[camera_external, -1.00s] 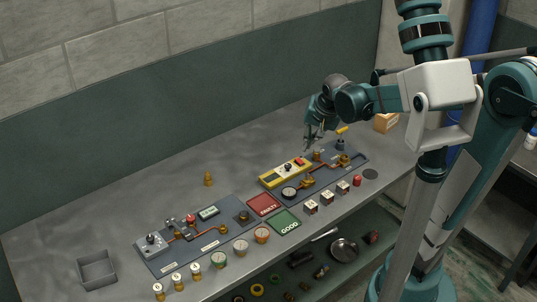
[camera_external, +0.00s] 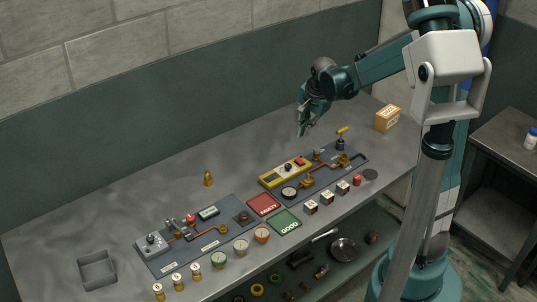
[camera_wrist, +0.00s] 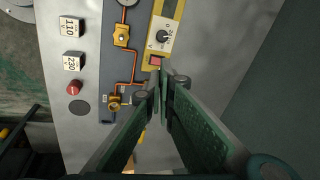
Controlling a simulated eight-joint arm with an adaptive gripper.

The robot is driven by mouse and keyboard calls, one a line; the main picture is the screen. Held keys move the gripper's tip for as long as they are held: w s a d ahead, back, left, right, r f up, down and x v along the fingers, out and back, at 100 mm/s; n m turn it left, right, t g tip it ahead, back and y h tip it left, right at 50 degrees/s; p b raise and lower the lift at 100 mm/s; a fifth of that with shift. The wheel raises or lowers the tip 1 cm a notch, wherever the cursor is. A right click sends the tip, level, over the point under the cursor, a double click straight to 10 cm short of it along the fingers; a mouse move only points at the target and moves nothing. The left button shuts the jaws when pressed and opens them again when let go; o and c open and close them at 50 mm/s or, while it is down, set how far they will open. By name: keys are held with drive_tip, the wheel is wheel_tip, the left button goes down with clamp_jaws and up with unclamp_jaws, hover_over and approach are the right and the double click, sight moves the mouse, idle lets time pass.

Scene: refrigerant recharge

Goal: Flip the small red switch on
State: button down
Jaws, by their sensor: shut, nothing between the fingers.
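The small red switch (camera_external: 300,161) sits at the right end of the yellow box (camera_external: 273,179) on the right-hand dark panel. In the wrist view the red switch (camera_wrist: 155,61) shows just beyond the fingertips, at the end of the yellow box beside a black knob (camera_wrist: 162,36). I cannot tell which way it is set. My gripper (camera_external: 302,132) is above and behind the yellow box, apart from it. In the wrist view its fingers (camera_wrist: 160,92) are together and hold nothing.
Copper pipes with brass fittings (camera_wrist: 121,36) run along the panel beside the yellow box. A yellow-handled valve (camera_external: 342,131) stands at its back right. Labelled cubes (camera_external: 312,207) and a red button (camera_external: 357,181) line the front. The bench behind is mostly clear.

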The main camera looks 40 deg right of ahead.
sight(299, 159)
drive_tip(key=shift+w+d+f+m+g+p, duration=0.15)
drive_tip(key=shift+w+d+f+m+p, duration=0.35)
drive_tip(key=shift+w+d+f+m, duration=0.25)
drive_tip(key=shift+w+d+f+m+g+p, duration=0.15)
drive_tip(key=shift+w+d+f+m+p, duration=0.4)
drive_tip(key=shift+w+d, duration=0.25)
drive_tip(key=shift+x, duration=6.95)
drive_tip(key=shift+b, duration=0.3)
